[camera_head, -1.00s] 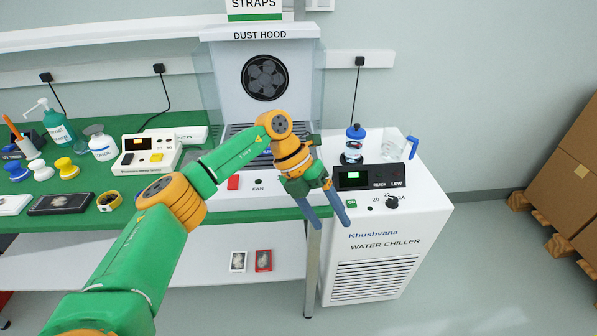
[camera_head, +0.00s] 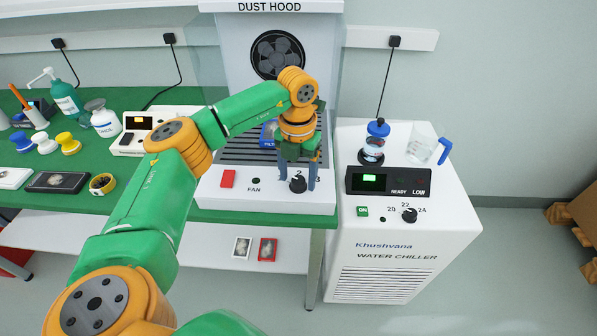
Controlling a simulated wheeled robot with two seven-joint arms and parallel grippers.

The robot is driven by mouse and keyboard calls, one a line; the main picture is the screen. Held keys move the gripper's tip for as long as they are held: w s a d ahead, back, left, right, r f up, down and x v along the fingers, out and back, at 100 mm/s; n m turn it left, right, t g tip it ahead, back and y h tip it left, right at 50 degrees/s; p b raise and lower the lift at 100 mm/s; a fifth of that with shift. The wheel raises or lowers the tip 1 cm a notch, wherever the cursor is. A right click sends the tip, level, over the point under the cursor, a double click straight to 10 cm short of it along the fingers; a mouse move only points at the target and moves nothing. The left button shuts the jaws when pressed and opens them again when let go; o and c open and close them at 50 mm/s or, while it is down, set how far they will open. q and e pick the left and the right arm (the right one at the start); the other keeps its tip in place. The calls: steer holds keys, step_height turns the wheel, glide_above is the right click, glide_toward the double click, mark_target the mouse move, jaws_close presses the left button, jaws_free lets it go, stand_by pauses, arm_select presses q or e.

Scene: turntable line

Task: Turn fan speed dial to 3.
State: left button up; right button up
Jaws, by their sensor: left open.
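The fan speed dial (camera_head: 298,184) is a black knob on the white front panel of the dust hood (camera_head: 225,198), right of the FAN label. A "2" shows above it and a "3" to its right; other marks are hidden, and I cannot tell where it points. My left gripper (camera_head: 298,178) hangs down over the dial, its blue fingers open, one on each side of the knob. I cannot tell whether the fingers touch it. My right gripper is not in view.
A red switch (camera_head: 228,178) sits left on the panel. The water chiller (camera_head: 400,235) stands close on the right, with its own black knob (camera_head: 409,215), a blue-capped bottle (camera_head: 374,143) and a clear jug (camera_head: 424,148). Bottles and small items crowd the green bench's left.

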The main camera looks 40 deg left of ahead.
arm_select(q)
steer(key=shift+w+f, duration=0.1)
steer(key=shift+w, duration=0.05)
steer(key=shift+d, duration=0.1)
jaws_close()
